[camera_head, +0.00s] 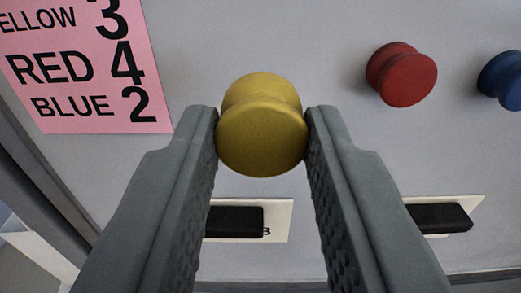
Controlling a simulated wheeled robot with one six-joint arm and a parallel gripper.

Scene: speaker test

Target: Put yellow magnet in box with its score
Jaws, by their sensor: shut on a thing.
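The yellow magnet (262,125) is a round knob with a narrower waist, in the middle of the head camera view. My gripper (262,135) is shut on it, with one grey finger at its left side and one at its right. The magnet is in front of a light grey upright panel (330,55); I cannot tell whether it touches it. A pink score sheet (85,70) at the upper left reads "ELLOW 3", "RED 4" and "BLUE 2", its edge cut off. No open box is in view.
A red magnet (401,74) and a partly cut-off blue magnet (502,80) are on the panel to the right. Below are a black handle (236,222) with a partly hidden label (279,218), and another black handle (440,218) at the lower right.

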